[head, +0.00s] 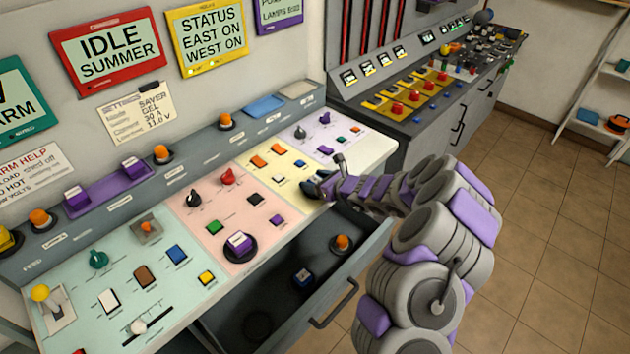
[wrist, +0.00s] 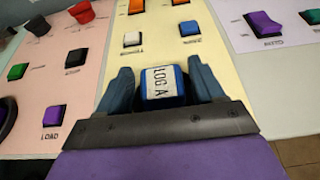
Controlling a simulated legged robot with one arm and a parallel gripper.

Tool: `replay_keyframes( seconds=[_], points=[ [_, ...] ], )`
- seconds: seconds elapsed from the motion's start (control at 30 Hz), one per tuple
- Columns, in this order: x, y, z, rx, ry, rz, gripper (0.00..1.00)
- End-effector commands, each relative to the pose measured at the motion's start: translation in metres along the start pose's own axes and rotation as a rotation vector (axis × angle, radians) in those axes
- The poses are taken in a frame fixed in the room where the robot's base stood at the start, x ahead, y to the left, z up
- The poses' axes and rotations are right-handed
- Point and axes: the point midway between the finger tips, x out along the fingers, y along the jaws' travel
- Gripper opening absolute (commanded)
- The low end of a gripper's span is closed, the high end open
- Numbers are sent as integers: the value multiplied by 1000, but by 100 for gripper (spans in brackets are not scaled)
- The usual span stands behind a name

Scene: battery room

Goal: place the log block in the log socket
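In the head view my gripper (head: 319,187) is over the right edge of the cream panel, above the open drawer; the block is small and partly hidden there. I cannot read a label marking the log socket. An empty-looking blue pad (head: 264,107) lies on the back ledge.
The open drawer (head: 352,288) juts out below the console and also holds an orange knob (head: 342,242). A purple block (head: 239,242) sits in a dark round base on the pink panel. Purple blocks stand on a purple pad (head: 105,198). Open tiled floor lies to the right.

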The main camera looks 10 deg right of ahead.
Motion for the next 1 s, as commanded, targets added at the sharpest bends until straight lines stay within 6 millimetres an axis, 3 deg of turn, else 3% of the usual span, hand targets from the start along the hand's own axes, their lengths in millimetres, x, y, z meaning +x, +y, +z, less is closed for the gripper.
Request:
replay_keyframes(
  seconds=[0.33,0.47,0.8,1.0],
  points=[
    [-1,0,1,0,0,0,76],
    [-10,0,2,2,0,-1,76],
    [-78,-2,4,2,-2,-4,76],
    [-105,-1,2,2,1,-1,76]
  ],
)
